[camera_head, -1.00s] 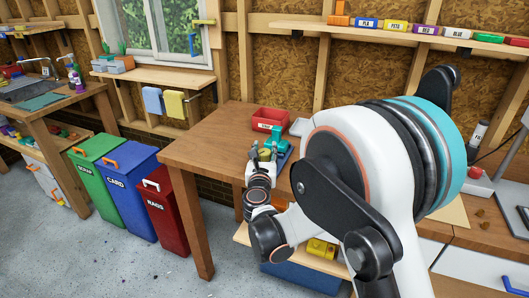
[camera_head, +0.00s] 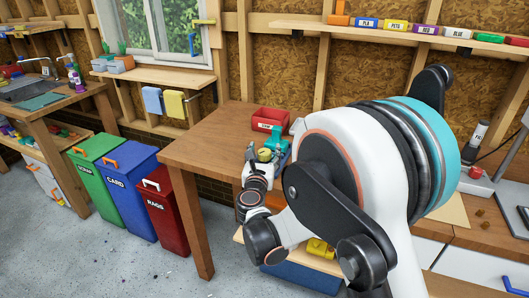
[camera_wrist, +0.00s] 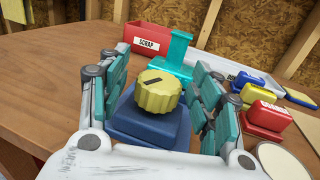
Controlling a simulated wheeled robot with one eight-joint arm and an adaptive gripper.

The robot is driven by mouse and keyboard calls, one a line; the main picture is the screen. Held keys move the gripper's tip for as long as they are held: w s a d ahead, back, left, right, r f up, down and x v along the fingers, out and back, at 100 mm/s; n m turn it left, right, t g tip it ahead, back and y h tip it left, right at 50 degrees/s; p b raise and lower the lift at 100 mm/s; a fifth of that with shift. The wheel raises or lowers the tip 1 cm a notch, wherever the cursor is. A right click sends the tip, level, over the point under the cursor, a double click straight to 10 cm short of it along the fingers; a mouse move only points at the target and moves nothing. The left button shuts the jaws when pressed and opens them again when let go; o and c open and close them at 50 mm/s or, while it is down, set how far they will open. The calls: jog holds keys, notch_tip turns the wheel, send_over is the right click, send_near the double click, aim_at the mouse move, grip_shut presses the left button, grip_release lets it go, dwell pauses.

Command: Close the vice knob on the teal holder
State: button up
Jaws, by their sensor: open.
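The teal holder (camera_wrist: 172,55) stands upright behind the yellow vice knob (camera_wrist: 157,90) in the wrist view. The knob is round and ribbed with a dark mark on its face, and it sits over a dark blue base (camera_wrist: 150,125). In the head view the teal holder (camera_head: 278,137) and part of the yellow knob (camera_head: 265,155) show just beyond my gripper. My gripper (camera_wrist: 160,88) is open, with one teal-padded finger on each side of the knob. A gap shows between the knob and each finger.
A red SCRAP bin (camera_wrist: 150,40) stands behind the holder on the wooden bench (camera_wrist: 40,85). To the right are a blue block (camera_wrist: 250,80), a red labelled block (camera_wrist: 268,115) and a pale round thing (camera_wrist: 285,162). The bench's left side is clear.

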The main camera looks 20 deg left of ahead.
jog(key=s+d, duration=0.2)
jog(key=s, duration=0.9)
